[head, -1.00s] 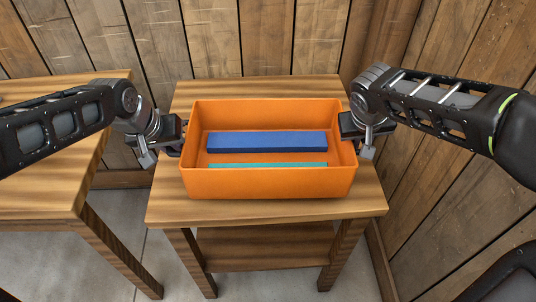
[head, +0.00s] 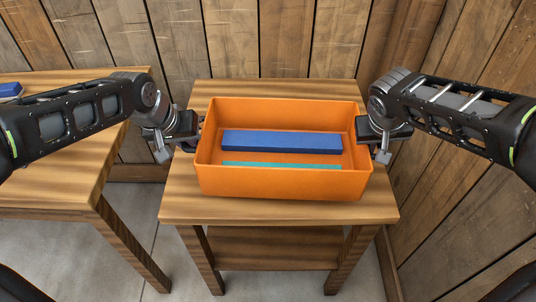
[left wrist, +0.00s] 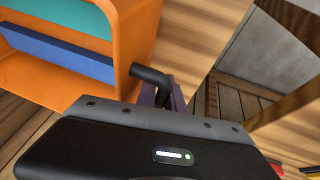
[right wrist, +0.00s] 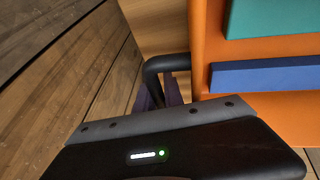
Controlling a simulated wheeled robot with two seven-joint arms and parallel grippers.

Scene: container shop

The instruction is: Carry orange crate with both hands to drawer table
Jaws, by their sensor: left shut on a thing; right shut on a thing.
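The orange crate (head: 285,183) is upright over the small wooden table (head: 180,205); whether its base touches the top or is just above it, I cannot tell. A blue block (head: 282,142) and a teal block (head: 280,164) lie inside it. My left gripper (head: 197,131) is shut on the black handle (left wrist: 150,75) at the crate's left end. My right gripper (head: 363,129) is shut on the black handle (right wrist: 165,64) at the right end. The fingers partly hide both handles.
Another wooden table (head: 60,180) stands at the left, with a gap between the two; a blue thing (head: 10,90) lies on its far left. Plank walls close off the back and the right (head: 470,190). Bare table top shows in front of the crate.

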